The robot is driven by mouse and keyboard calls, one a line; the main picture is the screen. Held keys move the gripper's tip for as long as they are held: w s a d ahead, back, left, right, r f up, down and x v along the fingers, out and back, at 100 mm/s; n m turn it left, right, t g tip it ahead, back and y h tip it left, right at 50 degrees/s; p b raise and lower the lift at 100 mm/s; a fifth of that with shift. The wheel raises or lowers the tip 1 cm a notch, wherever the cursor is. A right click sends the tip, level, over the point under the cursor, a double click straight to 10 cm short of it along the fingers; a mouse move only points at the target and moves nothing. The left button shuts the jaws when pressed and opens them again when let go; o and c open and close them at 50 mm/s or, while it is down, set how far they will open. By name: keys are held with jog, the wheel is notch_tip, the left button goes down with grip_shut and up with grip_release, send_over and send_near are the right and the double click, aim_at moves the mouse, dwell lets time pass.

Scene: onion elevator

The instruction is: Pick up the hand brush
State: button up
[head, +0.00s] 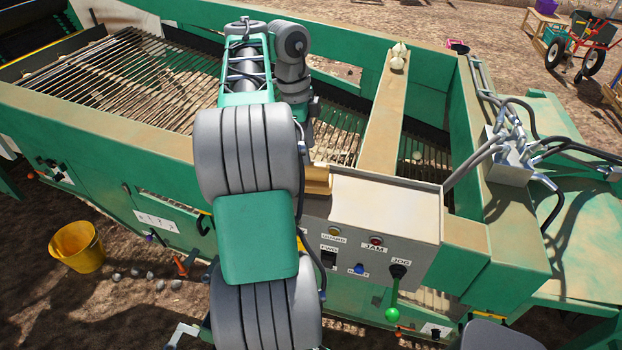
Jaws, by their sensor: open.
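I cannot make out the hand brush for certain. A tan, wooden-looking piece (316,180) lies on the machine's ledge just left of the control box, partly behind my arm; I cannot tell whether it is the brush. My arm rises from the bottom of the head view, reaches over the green machine (160,215) and bends down at its far end. The fingers of my gripper are hidden behind my own arm links, so I cannot see what lies between them.
The control box (385,215) with switches and a green-knobbed lever (392,313) stands right of my arm. Pale onions (398,56) sit on a crossbeam (383,120). A slatted conveyor (120,85) lies at left. A yellow bucket (77,247) and several stones lie on the ground.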

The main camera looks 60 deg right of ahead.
aim_at(311, 166)
jog(key=f+b, duration=0.1)
jog(key=f, duration=0.1)
jog(key=s+f+b, duration=0.1)
jog(key=f+b, duration=0.1)
jog(key=f, duration=0.1)
jog(key=shift+s+f+b, duration=0.1)
jog(key=shift+s+b, duration=0.05)
jog(key=shift+b, duration=0.15)
jog(key=shift+f, duration=0.15)
jog(key=shift+f+b, duration=0.25)
jog(key=shift+b, duration=0.05)
jog(key=shift+c, duration=0.6)
grip_shut()
dwell(0.7)
